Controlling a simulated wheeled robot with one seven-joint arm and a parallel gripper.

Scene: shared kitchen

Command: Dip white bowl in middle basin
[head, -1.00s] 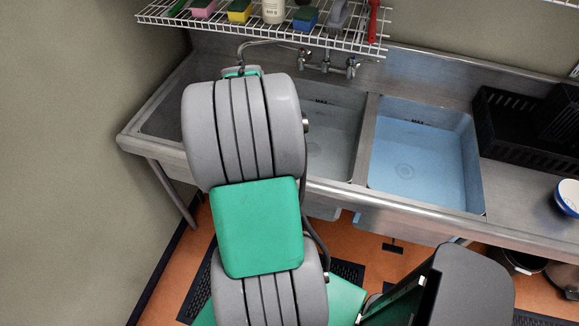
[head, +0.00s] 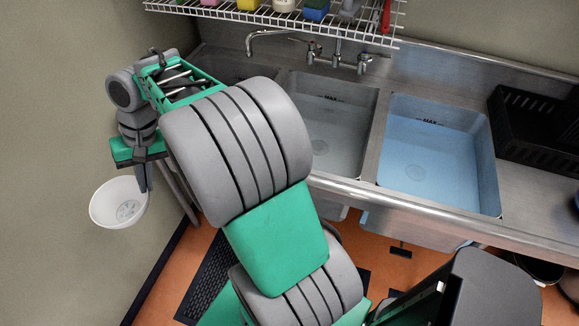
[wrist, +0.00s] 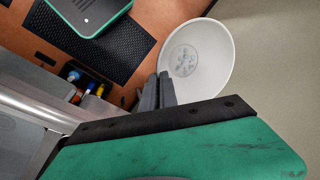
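The white bowl (head: 112,208) hangs in the air left of the sink, against the wall side. It has a grey patch inside its bottom and also shows in the wrist view (wrist: 218,62). My gripper (head: 143,182) points down and its fingers are shut on the bowl's rim; the fingers (wrist: 160,90) lie close together in the wrist view. The middle basin (head: 330,130) holds clear greyish liquid and is right of my arm, well apart from the bowl. My arm hides part of the left basin (head: 228,66).
The right basin (head: 430,160) holds blue liquid. A faucet (head: 290,36) reaches over the sink's back. A wire shelf (head: 340,30) with sponges and bottles hangs above. A black rack (head: 530,135) stands on the right counter. The wall is close on the left.

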